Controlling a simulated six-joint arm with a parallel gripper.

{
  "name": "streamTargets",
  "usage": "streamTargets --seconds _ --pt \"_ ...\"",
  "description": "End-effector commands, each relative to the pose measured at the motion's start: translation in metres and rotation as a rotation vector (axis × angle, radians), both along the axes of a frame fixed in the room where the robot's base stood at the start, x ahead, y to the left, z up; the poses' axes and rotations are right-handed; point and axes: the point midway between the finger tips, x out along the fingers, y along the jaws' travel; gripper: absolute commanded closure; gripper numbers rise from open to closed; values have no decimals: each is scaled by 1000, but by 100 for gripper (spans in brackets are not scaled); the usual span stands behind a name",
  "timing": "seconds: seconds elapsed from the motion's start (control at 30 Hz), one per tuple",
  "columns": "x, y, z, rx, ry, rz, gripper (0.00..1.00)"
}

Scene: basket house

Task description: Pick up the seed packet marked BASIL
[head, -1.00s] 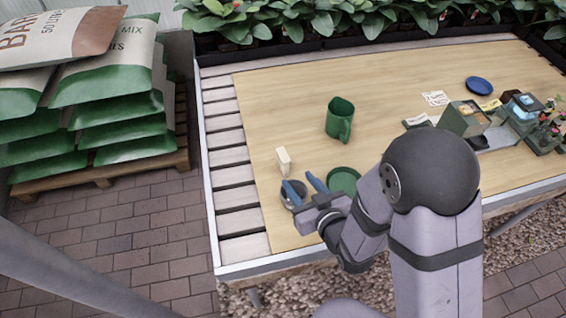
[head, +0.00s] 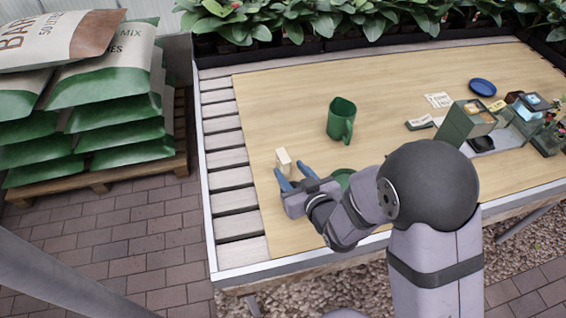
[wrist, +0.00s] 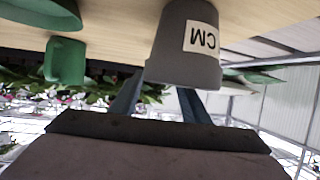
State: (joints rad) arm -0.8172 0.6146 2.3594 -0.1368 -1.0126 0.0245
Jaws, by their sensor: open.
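No lettering that reads BASIL can be made out in either view. White printed papers (head: 438,100) lie on the table near the back right. Another small pale printed piece (head: 420,123) lies nearer, left of the open green box. My gripper (head: 291,172) is open, low over the table's left part. In the wrist view, which is upside down, a grey pot (wrist: 180,62) with a pale lettered label partly covers my blue fingers (wrist: 162,100). I cannot tell whether they touch it.
A green mug (head: 340,118) stands behind my gripper. A green dish (head: 343,176) is partly hidden by my arm. The open green box (head: 460,124), a blue plate (head: 482,87) and small flowers are at the right. The middle of the table is clear.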

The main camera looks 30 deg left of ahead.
Motion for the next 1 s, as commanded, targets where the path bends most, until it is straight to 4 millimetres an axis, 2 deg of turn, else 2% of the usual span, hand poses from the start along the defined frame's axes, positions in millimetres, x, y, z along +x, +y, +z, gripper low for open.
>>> streamTargets --seconds 0.33,0.73,1.0 --pt "4 5 -3 -1 1 0 58" --pt "28 35 -17 -1 1 1 58" --pt "32 40 -21 -1 1 1 58"
